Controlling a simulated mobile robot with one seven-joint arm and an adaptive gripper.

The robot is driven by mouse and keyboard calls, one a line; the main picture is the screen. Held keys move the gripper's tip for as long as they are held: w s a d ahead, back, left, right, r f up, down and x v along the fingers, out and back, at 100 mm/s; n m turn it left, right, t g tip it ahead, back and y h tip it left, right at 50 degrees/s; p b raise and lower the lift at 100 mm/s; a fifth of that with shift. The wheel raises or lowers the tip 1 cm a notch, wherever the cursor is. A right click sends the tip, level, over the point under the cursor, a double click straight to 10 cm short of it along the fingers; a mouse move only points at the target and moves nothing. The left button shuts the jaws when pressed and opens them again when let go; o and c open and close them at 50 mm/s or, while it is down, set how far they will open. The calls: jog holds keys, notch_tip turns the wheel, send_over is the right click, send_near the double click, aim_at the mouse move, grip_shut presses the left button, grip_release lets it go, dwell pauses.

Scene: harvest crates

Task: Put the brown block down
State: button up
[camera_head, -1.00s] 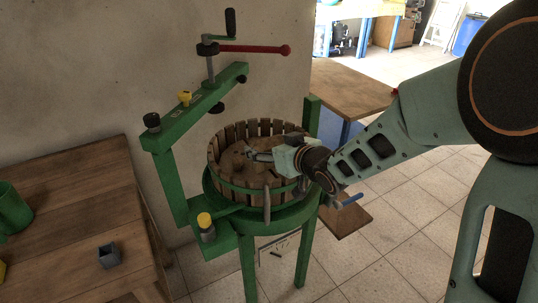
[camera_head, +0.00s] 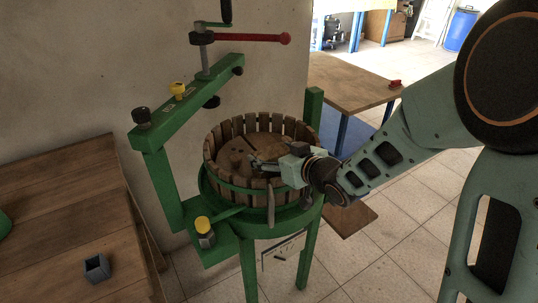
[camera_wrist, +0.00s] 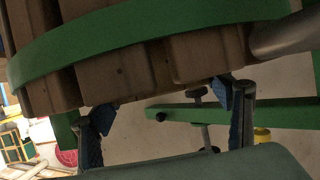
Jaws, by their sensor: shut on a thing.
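My gripper (camera_head: 258,166) reaches in from the right, low over the near right rim of the round slatted wooden basket (camera_head: 232,180) of the green press (camera_head: 172,190). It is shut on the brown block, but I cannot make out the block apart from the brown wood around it. In the wrist view the two fingertips of my gripper (camera_wrist: 165,106) show apart, close to the basket's slats (camera_wrist: 205,58) and green hoop. A brown wooden surface lies inside the basket. I cannot tell whether the block touches it.
The press's green arm (camera_head: 190,95) with its red handle (camera_head: 250,37) rises behind and to the left. A wooden table (camera_head: 75,205) with a small grey open box (camera_head: 96,268) stands at left. Another wooden table (camera_head: 350,82) stands behind at right.

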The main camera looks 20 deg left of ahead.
jog(key=shift+f, duration=0.2)
jog(key=o, duration=1.4)
jog(key=shift+r, duration=0.2)
